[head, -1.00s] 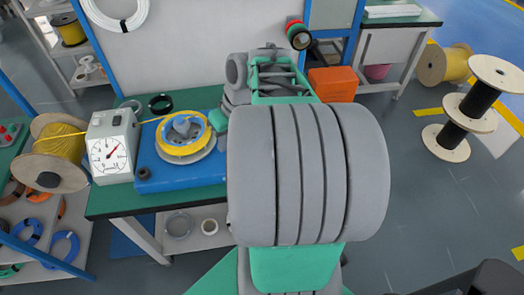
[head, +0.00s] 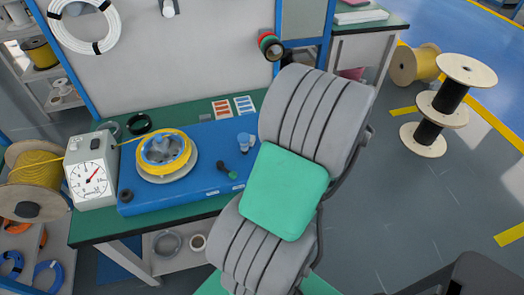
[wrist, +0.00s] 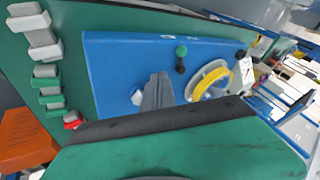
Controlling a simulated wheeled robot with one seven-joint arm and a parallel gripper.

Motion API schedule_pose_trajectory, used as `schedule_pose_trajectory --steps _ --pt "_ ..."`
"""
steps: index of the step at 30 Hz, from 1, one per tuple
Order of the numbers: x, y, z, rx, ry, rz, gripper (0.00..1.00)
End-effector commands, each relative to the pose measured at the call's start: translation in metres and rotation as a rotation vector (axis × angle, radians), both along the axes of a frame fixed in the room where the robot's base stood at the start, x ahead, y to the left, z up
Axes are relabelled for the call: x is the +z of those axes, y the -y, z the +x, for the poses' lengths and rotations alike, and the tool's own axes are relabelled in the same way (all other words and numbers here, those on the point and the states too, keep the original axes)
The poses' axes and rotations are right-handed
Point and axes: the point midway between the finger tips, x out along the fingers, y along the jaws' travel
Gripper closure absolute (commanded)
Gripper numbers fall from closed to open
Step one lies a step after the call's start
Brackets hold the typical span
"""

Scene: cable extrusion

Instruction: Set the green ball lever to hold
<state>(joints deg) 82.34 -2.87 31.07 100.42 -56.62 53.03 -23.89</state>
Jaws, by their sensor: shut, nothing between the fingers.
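The green ball lever (head: 228,170) stands on the blue machine base (head: 190,199), right of the yellow-wound spool (head: 181,152). Its green ball leans toward the front edge, where two small white labels lie; their words are too small to read. The lever also shows in the wrist view (wrist: 181,54), near the labelled edge. My gripper (wrist: 158,82) is shut and empty in the wrist view, over the blue base and apart from the lever. A blue-and-white capped part (head: 244,141) stands behind the lever. In the head view my arm hides my gripper.
A white dial gauge (head: 91,172) and a yellow cable reel (head: 36,182) stand left of the base. Two label cards (head: 232,107) lie behind it on the green table (head: 87,227). An orange box (wrist: 25,137) shows in the wrist view.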

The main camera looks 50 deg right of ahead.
Motion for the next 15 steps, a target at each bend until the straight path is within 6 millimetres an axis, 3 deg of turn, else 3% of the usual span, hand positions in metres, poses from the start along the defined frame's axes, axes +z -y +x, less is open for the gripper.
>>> schedule_pose_trajectory --steps 10,15 --pt "-0.064 -0.025 0.036 0.003 -0.002 0.004 1.0" --pt "-0.066 -0.051 0.044 0.002 0.0 0.001 1.0"
